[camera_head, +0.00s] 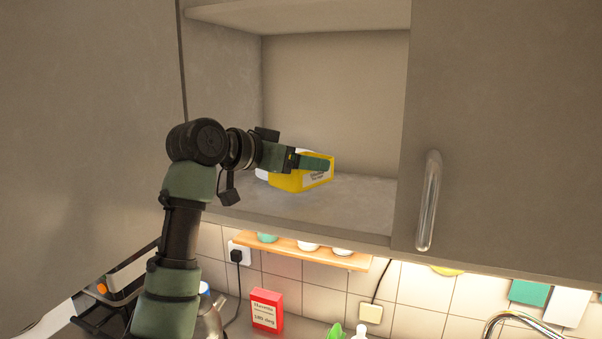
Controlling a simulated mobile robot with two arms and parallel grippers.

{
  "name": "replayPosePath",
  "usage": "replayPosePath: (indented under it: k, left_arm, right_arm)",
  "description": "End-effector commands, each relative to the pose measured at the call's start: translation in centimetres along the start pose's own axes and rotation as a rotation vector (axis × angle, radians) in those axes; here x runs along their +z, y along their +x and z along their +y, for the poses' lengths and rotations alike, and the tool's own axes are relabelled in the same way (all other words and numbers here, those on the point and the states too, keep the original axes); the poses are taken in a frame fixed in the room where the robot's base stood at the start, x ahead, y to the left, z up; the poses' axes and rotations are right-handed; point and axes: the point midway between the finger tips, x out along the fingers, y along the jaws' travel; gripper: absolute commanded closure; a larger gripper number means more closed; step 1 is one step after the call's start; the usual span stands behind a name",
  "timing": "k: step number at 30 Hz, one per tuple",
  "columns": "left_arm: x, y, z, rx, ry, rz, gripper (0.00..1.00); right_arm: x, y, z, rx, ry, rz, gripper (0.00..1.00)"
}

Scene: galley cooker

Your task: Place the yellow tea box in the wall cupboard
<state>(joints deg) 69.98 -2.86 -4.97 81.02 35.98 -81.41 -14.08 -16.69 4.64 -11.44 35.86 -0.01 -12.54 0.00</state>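The yellow tea box (289,181) is inside the open compartment of the wall cupboard (350,198), at or just above its floor and towards the left. It looks slightly tilted, and a pale label shows on its right side. My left gripper (314,163) reaches in from the left. One green finger lies along the upper part of the box; the other finger is hidden behind it. The gripper appears shut on the box. Whether the box's underside touches the cupboard floor is hard to tell. My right gripper is not in view.
A white item (262,174) shows partly behind the box. An upper shelf (310,17) spans the cupboard, and a closed door with a metal handle (428,200) is at right. The cupboard floor right of the box is clear. Below are a narrow wooden shelf (300,250) and a red box (266,310).

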Motion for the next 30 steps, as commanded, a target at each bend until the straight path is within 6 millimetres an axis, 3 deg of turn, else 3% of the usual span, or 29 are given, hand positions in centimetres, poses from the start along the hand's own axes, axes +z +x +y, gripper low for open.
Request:
replayPosePath:
  k: [4, 9, 20, 21, 23, 30]
  left_arm:
    - [1.4, 0.4, 0.1, 0.001, -0.001, 0.0, 0.7]
    - [3.4, 1.0, 0.0, 0.001, -0.001, 0.001, 0.7]
    - [3.9, 1.2, 0.0, 0.0, 0.001, 0.002, 0.7]
    - [4.1, 1.2, 0.0, 0.0, 0.0, 0.001, 0.2]
    - [4.0, 1.2, 0.0, 0.0, 0.0, 0.001, 0.03]
    - [4.0, 1.2, 0.0, 0.0, 0.0, 0.0, 0.01]
  right_arm:
    - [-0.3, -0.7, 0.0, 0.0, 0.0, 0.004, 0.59]
    - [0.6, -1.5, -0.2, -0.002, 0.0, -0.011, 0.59]
    - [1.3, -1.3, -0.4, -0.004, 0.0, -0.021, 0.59]
    - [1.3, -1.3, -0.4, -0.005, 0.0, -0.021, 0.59]
    - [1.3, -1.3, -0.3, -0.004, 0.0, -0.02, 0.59]
    - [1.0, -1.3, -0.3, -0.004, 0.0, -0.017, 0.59]
